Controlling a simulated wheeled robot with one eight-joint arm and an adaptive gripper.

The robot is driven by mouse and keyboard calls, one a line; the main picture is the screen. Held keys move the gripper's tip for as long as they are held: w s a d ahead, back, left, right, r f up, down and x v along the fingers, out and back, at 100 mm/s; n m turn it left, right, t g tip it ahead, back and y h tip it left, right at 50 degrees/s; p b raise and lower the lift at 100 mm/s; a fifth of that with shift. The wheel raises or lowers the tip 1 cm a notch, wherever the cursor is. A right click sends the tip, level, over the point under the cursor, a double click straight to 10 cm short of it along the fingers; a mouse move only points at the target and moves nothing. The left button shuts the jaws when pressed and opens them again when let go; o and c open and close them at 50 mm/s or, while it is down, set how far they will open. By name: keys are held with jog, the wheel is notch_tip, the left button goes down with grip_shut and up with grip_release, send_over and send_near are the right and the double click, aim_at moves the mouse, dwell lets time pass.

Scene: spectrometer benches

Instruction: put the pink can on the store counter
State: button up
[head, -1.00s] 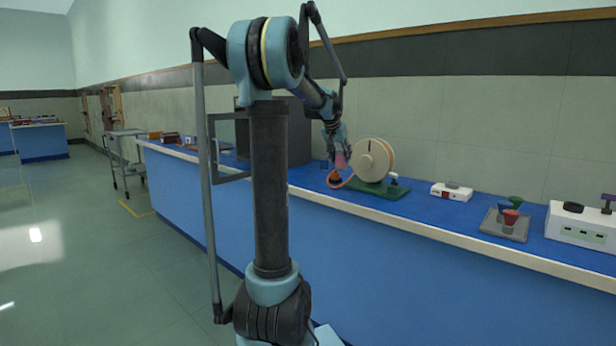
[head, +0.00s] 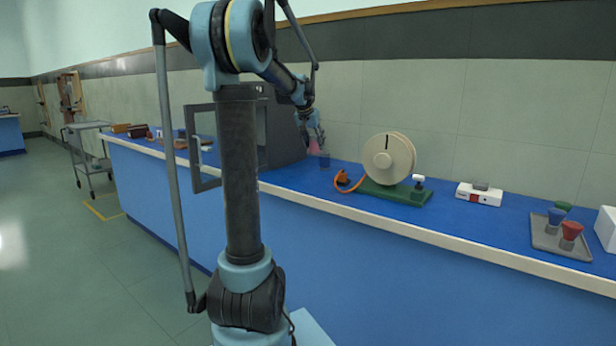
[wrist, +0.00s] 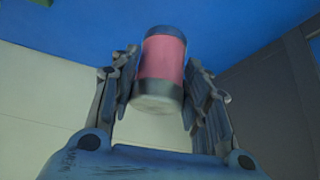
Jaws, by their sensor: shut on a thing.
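The pink can (wrist: 163,62), with dark grey bands at its ends, is between the two fingers of my gripper (wrist: 160,85) in the wrist view. My gripper is shut on it. In the head view my gripper (head: 312,135) is small and far off, above the blue bench top, and the can (head: 315,147) shows as a small pink patch there. I cannot tell from these frames which surface is the store counter.
The long blue bench (head: 400,270) runs along the wall. A dark cabinet with an open door (head: 203,150) stands left of my gripper. A cream wheel on a green base (head: 389,160) stands to the right. A trolley (head: 88,155) and open floor lie left.

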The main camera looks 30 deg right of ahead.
jog(key=shift+w+f, duration=0.1)
jog(key=shift+w, duration=0.15)
jog(key=shift+w+d+f, duration=0.1)
jog(key=shift+f, duration=0.25)
jog(key=shift+w+f, duration=0.1)
jog(key=shift+f, duration=4.45)
jog(key=o, duration=1.1)
jog(key=shift+o, duration=0.2)
